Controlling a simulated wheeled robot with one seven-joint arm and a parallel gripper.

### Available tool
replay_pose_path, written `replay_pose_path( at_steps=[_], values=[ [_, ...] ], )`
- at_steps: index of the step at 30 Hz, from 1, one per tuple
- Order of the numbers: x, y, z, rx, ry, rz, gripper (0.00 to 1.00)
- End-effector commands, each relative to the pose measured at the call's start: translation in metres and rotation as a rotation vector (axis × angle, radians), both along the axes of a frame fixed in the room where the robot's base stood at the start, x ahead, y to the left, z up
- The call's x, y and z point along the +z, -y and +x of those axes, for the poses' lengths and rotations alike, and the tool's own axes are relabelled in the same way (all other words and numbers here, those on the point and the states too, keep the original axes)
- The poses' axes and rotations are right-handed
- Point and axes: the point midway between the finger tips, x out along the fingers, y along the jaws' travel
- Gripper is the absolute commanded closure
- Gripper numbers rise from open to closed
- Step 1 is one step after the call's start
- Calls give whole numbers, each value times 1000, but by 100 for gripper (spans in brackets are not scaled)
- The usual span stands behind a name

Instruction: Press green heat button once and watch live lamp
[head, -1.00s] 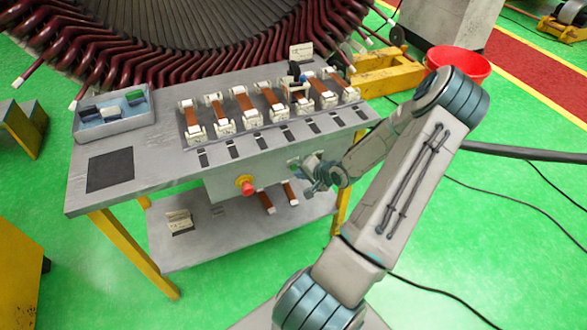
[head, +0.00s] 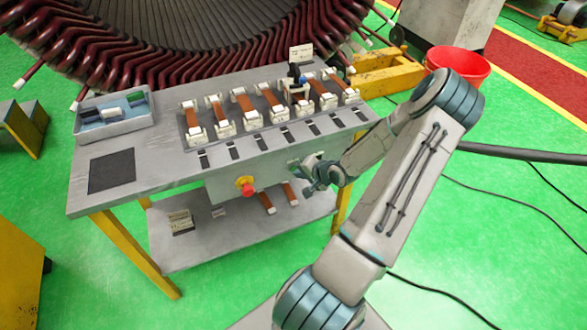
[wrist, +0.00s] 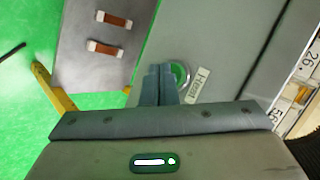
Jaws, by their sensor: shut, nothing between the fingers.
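The green heat button (wrist: 180,74) is a round green disc in a pale ring on the grey front panel, seen in the wrist view. A white label reading "Heat" (wrist: 198,86) is beside it. My gripper (wrist: 159,69) is shut and empty. Its fingertips overlap the button's left edge in the wrist view; I cannot tell whether they touch it. In the head view my gripper (head: 308,179) is at the right part of the panel, and the button is mostly hidden or too small to make out. I cannot pick out a live lamp in either view.
A red knob on a yellow base (head: 246,187) is on the panel left of my gripper. The bench (head: 155,165) carries a row of copper-coloured bars in white holders and a grey bin (head: 115,125). The lower shelf (head: 240,232) holds two more bars.

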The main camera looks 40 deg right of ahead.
Motion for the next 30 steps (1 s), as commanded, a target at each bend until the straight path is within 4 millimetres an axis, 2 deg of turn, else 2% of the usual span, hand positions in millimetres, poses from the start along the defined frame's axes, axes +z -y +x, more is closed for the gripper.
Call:
replay_pose_path(
  at_steps=[30],
  values=[
    [0, 2, 8, 1, 1, 0, 100]
  ],
)
